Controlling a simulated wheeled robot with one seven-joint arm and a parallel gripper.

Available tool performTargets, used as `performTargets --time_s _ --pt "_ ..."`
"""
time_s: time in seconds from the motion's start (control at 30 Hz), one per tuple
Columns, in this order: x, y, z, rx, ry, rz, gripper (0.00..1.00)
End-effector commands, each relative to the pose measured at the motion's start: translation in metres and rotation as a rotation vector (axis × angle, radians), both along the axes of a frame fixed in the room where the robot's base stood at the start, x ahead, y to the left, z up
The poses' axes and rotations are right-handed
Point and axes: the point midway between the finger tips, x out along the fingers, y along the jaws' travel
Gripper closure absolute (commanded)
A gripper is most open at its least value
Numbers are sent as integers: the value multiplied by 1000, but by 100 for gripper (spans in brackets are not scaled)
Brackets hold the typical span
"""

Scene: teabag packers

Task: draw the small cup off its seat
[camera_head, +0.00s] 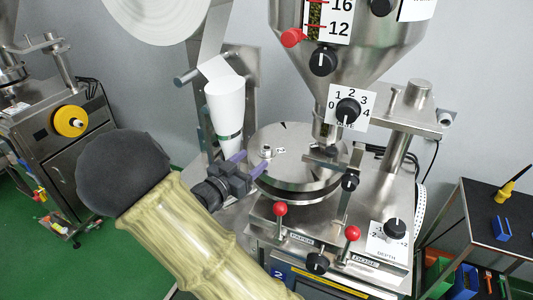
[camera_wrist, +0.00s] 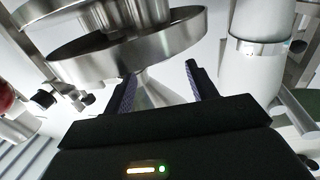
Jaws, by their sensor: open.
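My gripper (camera_head: 250,163) is open, its two purple-padded fingers reaching toward the left edge of the round steel turntable (camera_head: 297,140). In the wrist view the open fingers (camera_wrist: 160,72) have nothing held between them, and the metal discs (camera_wrist: 130,50) fill the space beyond and above them. A small metal cylindrical piece (camera_head: 267,151) stands on the turntable top near the fingertips. I cannot tell whether it is the small cup. No other clear cup or seat shows, and the discs may hide part of them.
A large steel hopper (camera_head: 347,40) rises above the turntable. A white paper cone (camera_head: 224,108) stands behind my gripper and shows at right in the wrist view (camera_wrist: 258,65). Red-knobbed levers (camera_head: 280,209) stand at the front. A black-topped table (camera_head: 500,225) is at right.

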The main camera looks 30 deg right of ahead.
Motion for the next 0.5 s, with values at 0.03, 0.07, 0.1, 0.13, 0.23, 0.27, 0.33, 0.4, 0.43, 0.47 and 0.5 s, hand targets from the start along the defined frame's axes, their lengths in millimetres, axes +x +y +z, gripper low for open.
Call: performTargets --time_s 0.03,0.07,0.1,0.13,0.23,0.27,0.33,0.4,0.43,0.47,0.5 --pt "0 0 0 0 0 0 43" --pt "0 -1 1 0 0 -1 43" --pt "1 -3 1 -1 0 -1 43" --pt "2 -5 1 -1 0 -2 43" --pt "7 -17 1 -2 2 -3 43" --pt "9 -21 2 -2 1 -3 43" --pt "13 -30 1 -3 2 -4 43" --pt "18 -39 0 -2 1 -3 43" --pt "19 -42 -1 -1 0 -4 43" --pt "20 -44 -1 -1 0 -3 43" --pt "21 -46 -2 -1 0 -1 43"
